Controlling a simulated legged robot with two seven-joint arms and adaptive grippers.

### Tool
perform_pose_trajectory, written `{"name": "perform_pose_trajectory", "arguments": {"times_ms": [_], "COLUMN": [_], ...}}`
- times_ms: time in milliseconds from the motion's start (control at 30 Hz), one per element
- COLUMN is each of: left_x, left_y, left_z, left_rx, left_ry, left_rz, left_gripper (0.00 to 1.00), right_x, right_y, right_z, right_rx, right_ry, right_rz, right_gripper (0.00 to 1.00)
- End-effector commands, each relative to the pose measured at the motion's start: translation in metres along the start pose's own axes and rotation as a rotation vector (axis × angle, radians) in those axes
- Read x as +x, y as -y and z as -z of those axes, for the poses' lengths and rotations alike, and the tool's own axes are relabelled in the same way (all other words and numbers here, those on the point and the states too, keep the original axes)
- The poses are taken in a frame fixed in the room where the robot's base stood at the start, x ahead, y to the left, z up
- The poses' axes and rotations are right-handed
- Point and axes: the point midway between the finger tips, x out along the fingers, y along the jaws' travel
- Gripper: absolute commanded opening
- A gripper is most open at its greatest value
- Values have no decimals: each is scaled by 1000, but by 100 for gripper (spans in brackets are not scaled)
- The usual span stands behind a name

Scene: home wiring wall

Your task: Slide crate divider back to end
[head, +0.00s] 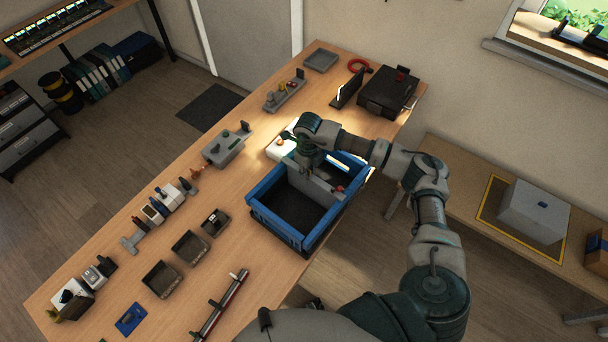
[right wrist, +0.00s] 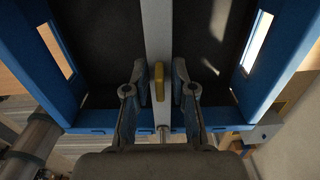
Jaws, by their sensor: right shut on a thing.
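The blue crate (head: 275,225) sits on the wooden bench, with a dark floor inside. A grey divider (head: 322,190) stands across it, parting a larger near compartment from a smaller far one. My right gripper (head: 303,163) reaches down at the divider from above. In the right wrist view, my right gripper (right wrist: 159,82) is shut on the divider (right wrist: 158,35), with a finger on each side. A yellow tab (right wrist: 159,82) on the divider shows between the fingers. The crate's blue walls (right wrist: 75,100) show on both sides. My left gripper is not in view.
A white item (head: 276,150) lies just beyond the crate. Small dark trays (head: 190,246) and parts stand left of it. A black case (head: 386,92) is at the bench's far end. A side table with a grey box (head: 535,212) is at the right.

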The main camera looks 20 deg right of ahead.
Motion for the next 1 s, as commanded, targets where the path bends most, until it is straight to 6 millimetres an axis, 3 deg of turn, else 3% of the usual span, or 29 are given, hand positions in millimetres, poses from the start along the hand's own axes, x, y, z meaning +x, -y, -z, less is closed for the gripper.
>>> {"name": "perform_pose_trajectory", "arguments": {"times_ms": [1000], "left_x": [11], "left_y": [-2], "left_z": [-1], "left_rx": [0], "left_ry": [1], "left_rz": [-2], "left_gripper": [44], "right_x": [-1], "right_y": [32], "right_z": [-1], "right_rx": [3], "right_ry": [3], "right_rz": [1], "right_gripper": [0]}}
